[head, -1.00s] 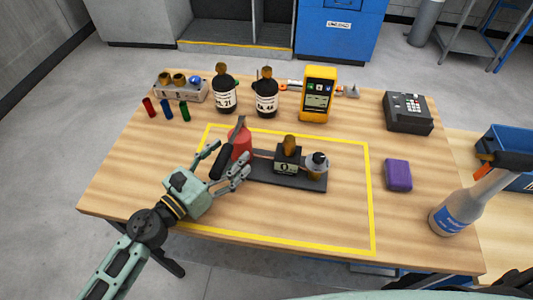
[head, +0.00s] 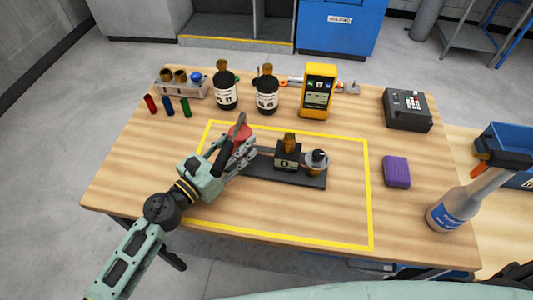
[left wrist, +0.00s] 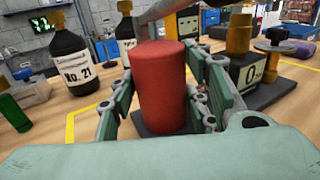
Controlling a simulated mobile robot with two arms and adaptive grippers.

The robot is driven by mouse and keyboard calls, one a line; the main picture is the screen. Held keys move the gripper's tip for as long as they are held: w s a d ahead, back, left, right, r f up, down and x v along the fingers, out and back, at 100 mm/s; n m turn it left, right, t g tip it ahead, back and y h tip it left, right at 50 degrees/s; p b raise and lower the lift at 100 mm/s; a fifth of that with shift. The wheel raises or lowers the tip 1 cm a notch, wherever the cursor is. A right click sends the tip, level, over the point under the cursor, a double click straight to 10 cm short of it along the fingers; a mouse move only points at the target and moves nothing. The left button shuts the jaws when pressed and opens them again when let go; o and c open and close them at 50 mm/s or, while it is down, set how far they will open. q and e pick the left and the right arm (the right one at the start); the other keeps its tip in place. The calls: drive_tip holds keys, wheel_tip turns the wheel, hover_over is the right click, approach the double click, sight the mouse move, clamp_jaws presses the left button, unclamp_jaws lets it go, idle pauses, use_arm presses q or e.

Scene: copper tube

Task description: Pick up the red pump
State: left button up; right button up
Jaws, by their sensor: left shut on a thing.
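The red pump (head: 243,132) is a red cylinder with a dark handle, standing at the left end of a dark base plate (head: 268,174) inside the yellow outline. In the head view my left gripper partly hides it. My left gripper (head: 239,156) is shut on the red pump. In the left wrist view the red body (left wrist: 162,88) stands upright between the green fingers, one on each side. I cannot see that it is clear of the plate. My right gripper is not in view.
A black block with a brass top (head: 287,154) and a round-knobbed part (head: 316,162) sit on the same plate. Dark bottles (head: 226,92) and a yellow meter (head: 318,92) stand behind. A purple block (head: 397,171) lies to the right. The front of the outlined area is clear.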

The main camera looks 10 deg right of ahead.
sight(235, 129)
use_arm(q)
clamp_jaws()
drive_tip(key=shift+w+r, duration=0.1)
drive_tip(key=shift+r, duration=0.3)
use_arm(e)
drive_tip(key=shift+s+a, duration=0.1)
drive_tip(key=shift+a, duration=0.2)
use_arm(q)
drive_tip(key=shift+w, duration=0.1)
drive_tip(key=shift+r+p, duration=0.4)
drive_tip(key=shift+r, duration=0.25)
wheel_tip(235, 129, up, 3)
drive_tip(key=shift+r+p, duration=0.1)
drive_tip(key=shift+p, duration=0.8)
drive_tip(key=s+d+r+p, duration=0.6)
drive_tip(key=s+d+p, duration=0.1)
drive_tip(key=d+p, duration=0.2)
drive_tip(key=shift+s+r+p, duration=0.25)
drive_tip(key=shift+s+p, duration=0.1)
drive_tip(key=shift+s, duration=0.05)
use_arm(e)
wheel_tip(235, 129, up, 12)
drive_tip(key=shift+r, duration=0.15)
use_arm(q)
drive_tip(key=shift+a, duration=0.15)
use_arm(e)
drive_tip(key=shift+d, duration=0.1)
